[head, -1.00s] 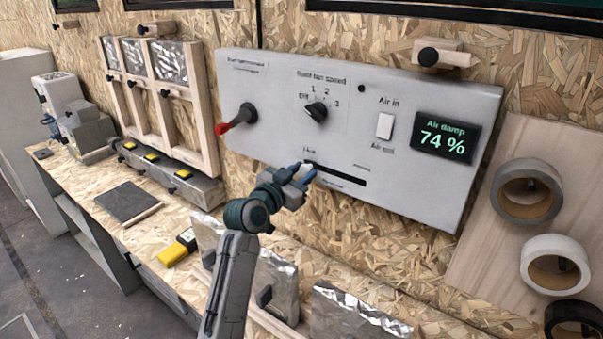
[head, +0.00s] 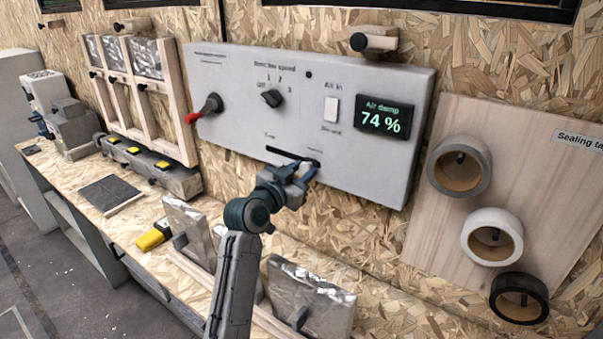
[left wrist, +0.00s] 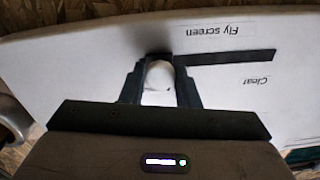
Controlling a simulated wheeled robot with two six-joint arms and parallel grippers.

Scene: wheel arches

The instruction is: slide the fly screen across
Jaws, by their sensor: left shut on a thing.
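The grey control panel (head: 225,110) on the wall has a dark horizontal slot (head: 285,154) low on its face. My left gripper (head: 301,171) is at the right end of the slot, shut on the fly screen's slider knob. My right gripper is not in view.
The panel also has a red-tipped lever (head: 207,108), a fan knob (head: 271,98), a white rocker switch (head: 332,109) and a display (head: 384,118) reading 74 %. Tape rolls (head: 460,166) hang at the right. Foil-faced panels (head: 308,300) stand on the bench below.

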